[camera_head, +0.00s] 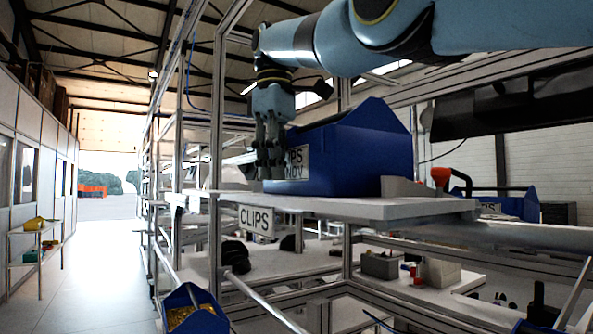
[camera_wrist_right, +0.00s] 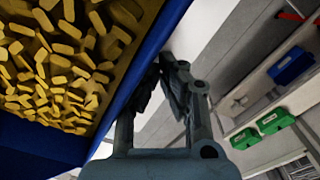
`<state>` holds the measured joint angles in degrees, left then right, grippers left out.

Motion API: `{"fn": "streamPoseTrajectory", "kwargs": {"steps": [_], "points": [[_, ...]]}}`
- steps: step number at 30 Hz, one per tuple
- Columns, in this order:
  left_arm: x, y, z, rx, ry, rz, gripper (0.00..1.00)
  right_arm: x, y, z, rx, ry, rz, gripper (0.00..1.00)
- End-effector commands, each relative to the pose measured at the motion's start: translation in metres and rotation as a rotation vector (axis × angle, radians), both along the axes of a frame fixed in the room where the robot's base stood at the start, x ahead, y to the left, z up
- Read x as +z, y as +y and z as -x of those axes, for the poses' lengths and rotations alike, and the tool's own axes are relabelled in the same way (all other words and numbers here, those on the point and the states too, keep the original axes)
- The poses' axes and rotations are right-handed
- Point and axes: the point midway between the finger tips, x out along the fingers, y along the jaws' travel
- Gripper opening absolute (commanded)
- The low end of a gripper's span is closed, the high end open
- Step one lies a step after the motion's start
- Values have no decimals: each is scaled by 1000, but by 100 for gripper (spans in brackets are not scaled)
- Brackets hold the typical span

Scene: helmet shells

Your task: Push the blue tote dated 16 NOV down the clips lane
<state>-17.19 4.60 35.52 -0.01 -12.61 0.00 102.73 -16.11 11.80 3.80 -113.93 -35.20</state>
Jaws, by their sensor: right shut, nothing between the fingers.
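The blue tote (camera_head: 355,155) stands upright on a white shelf board (camera_head: 400,208) whose front edge carries a CLIPS sign (camera_head: 256,220). The tote's white label (camera_head: 298,162) shows "PS" and "NOV"; the rest, including any day number, is hidden behind my right gripper (camera_head: 270,172). That gripper points down at the tote's near left end, shut and empty. In the right wrist view the tote (camera_wrist_right: 150,45) is full of yellow pieces, and the gripper (camera_wrist_right: 170,68) lies alongside its wall; I cannot tell whether they touch. My left gripper is not in view.
Another blue tote (camera_head: 510,205) sits at the right behind a red-handled item (camera_head: 441,176). A lower blue bin (camera_head: 193,310) holds yellow pieces. Metal rack posts stand around the shelf. The aisle floor (camera_head: 110,270) at left is clear. Green bins (camera_wrist_right: 277,120) show in the wrist view.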

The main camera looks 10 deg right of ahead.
Motion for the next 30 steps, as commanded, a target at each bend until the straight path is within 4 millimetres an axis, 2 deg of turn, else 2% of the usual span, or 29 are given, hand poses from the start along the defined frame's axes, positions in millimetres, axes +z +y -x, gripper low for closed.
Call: {"fn": "streamPoseTrajectory", "kwargs": {"steps": [30], "points": [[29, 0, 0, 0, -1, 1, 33, 1, -53, -22, 0, 0, 0, 0]]}}
